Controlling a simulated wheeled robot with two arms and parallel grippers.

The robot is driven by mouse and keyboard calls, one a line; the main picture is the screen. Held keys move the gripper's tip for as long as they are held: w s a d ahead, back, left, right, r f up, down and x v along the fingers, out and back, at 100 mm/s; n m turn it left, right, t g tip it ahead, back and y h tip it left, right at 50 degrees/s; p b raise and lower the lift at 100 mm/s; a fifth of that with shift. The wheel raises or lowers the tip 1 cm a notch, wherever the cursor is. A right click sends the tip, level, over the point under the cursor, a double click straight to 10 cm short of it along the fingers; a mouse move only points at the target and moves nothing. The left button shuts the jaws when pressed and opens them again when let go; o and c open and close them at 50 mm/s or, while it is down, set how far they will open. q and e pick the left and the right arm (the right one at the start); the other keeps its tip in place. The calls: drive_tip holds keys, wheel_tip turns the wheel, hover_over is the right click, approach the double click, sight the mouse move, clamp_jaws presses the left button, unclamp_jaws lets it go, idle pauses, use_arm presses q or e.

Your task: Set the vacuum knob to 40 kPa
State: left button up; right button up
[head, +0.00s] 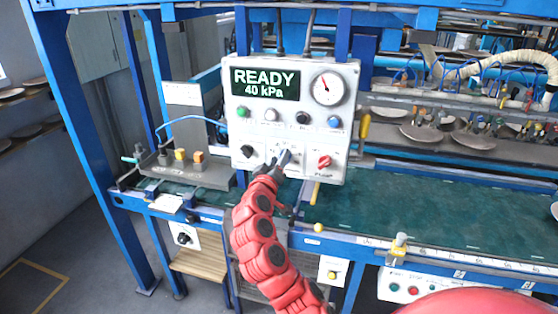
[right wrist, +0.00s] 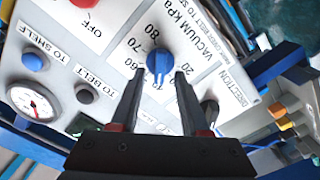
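The white control panel (head: 290,180) stands above the green belt. Its display (head: 265,84) reads "READY 40 kPa". The blue vacuum knob (right wrist: 158,52) is on its lower row, beside the words "VACUUM KPA" in the right wrist view. Scale numbers 80, 70, 60 and 20 show around it; others are hidden by my fingers. My right gripper (head: 275,165) is at the panel. In the right wrist view its two dark fingertips (right wrist: 160,75) stand on either side of the knob with gaps visible. Whether they touch it is unclear. My left gripper is not in view.
A round gauge (head: 328,88) is at the panel's upper right. Several buttons sit below the display. A dark knob (head: 247,151) and a red knob (head: 324,161) flank the vacuum knob closely.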

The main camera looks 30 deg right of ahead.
drive_tip(key=b+v, duration=0.4)
drive_tip(key=v, duration=1.3)
drive_tip(key=shift+a+b, duration=0.2)
drive_tip(key=shift+b, duration=0.2)
drive_tip(key=shift+s, duration=0.1)
